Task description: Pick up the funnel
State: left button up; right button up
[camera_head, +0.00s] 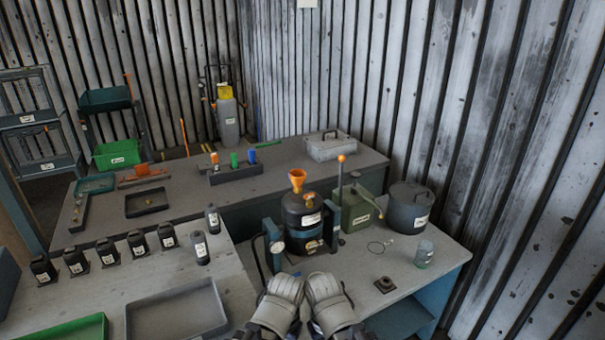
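The orange funnel (297,177) sits upright on top of a dark round canister (303,222) on the right-hand bench. Its lower end is hidden at the canister's top. My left gripper (288,280) and my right gripper (320,281) are side by side at the bottom centre, in front of and below the canister. Both are clear of the funnel. I see mostly their grey backs, and their fingers do not show clearly enough to tell whether they are open.
A green box (357,207) with an orange-knobbed lever stands right of the canister, and a grey lidded pot (409,208) beyond it. A gauge (276,246) is at the canister's left. A glass jar (424,254) stands at the right. Several black bottles line the left bench.

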aim_at(297, 176)
jog(key=i+l, duration=0.2)
jog(key=i+l+u, duration=0.15)
jog(key=l, duration=0.25)
jog(key=i+l, duration=0.15)
jog(key=l, duration=0.2)
jog(key=i+l+u, duration=0.1)
jog(key=l, duration=0.25)
jog(key=i+l, duration=0.25)
jog(key=i+l+u, duration=0.15)
jog(key=l, duration=0.25)
jog(key=i+l, duration=0.1)
jog(key=l, duration=0.3)
jog(key=u, duration=0.05)
